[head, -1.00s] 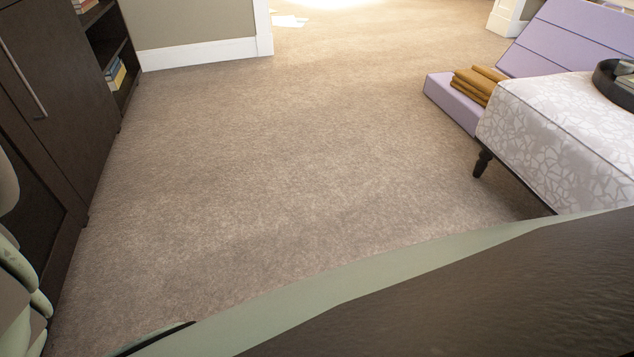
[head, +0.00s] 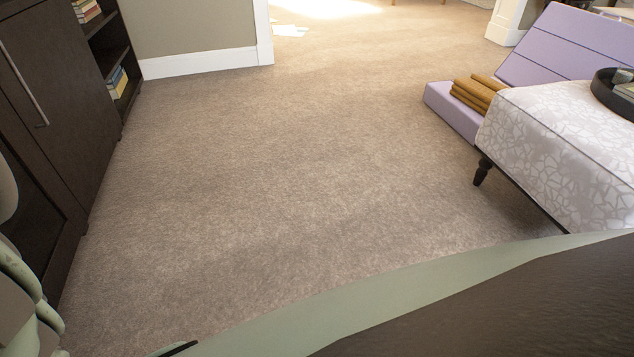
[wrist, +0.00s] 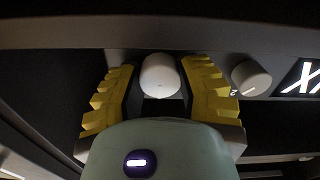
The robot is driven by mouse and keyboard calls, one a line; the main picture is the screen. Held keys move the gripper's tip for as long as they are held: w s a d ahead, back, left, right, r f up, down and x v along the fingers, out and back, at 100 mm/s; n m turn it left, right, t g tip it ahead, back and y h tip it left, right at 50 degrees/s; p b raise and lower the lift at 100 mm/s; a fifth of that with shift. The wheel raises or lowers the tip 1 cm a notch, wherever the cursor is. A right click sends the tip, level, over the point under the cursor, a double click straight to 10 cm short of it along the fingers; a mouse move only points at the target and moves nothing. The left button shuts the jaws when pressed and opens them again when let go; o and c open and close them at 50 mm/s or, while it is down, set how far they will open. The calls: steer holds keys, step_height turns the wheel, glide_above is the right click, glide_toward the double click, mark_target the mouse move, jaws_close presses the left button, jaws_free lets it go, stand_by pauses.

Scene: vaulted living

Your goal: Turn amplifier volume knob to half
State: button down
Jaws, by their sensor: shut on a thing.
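In the wrist view, the amplifier (wrist: 270,35) fills the upper part as a dark grey panel. A round white knob (wrist: 160,75) sticks out of it. My gripper (wrist: 158,66), with yellow ridged fingers, is shut on this knob, one finger on each side. The head view does not show the amplifier or my gripper.
In the head view, a dark cabinet (head: 60,110) lines the left. A patterned ottoman (head: 560,135) with a dark tray (head: 604,95) stands at the right, near a purple folding mat (head: 570,50) and folded brown cloths (head: 475,93). The carpet (head: 280,150) between is clear.

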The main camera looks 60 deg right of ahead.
steer(key=shift+f, duration=0.3)
steer(key=c, duration=1)
jaws_free()
steer(key=o, duration=0.5)
steer(key=shift+r, duration=0.25)
steer(key=shift+s, duration=0.1)
steer(key=shift+v, duration=5.95)
